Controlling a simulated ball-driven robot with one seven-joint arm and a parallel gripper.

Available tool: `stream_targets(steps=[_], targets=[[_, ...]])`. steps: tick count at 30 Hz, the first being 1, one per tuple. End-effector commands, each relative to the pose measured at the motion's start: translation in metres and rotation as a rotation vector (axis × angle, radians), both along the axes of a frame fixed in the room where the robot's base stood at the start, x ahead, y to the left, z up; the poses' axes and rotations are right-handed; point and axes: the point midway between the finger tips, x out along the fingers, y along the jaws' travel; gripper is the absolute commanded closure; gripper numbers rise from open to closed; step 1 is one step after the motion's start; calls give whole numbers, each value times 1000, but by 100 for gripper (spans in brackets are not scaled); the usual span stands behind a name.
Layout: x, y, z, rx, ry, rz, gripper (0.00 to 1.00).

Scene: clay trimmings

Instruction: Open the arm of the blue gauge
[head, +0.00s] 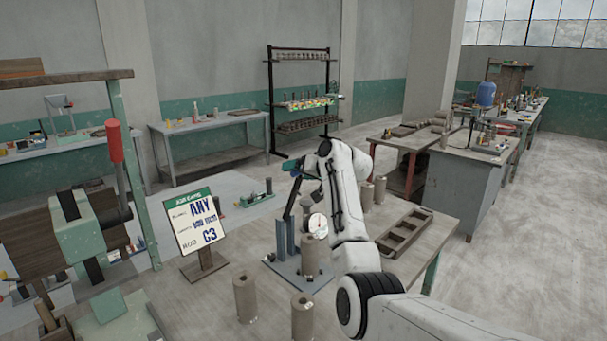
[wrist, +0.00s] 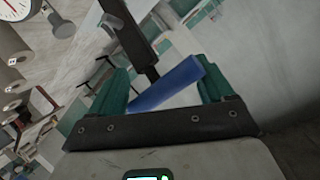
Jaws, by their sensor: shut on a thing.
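The blue gauge stands on the table, with a blue-grey upright (head: 286,239), a flat base plate (head: 290,272) and a round white dial (head: 318,225). Its dark arm (head: 292,199) slants steeply up from the upright to my gripper (head: 301,172). In the wrist view, a blue bar (wrist: 168,86) lies between the two green fingers of my gripper (wrist: 165,88), which is shut on it. A dark link (wrist: 132,40) runs from the bar. The dial's edge also shows in the wrist view (wrist: 18,8). My forearm partly hides the gauge's right side.
A clay cylinder (head: 310,258) stands by the gauge, with others (head: 244,298) in front and behind. A sign (head: 194,222) stands to the left. A compartmented tray (head: 404,233) lies to the right. A green press (head: 85,230) is at far left.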

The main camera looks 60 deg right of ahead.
Motion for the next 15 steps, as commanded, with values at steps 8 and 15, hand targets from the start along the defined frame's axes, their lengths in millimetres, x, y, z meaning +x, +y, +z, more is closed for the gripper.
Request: stream_targets(steps=[8,15], targets=[[5,0,1,-10,27,6,74],[5,0,0,-8,27,6,74]])
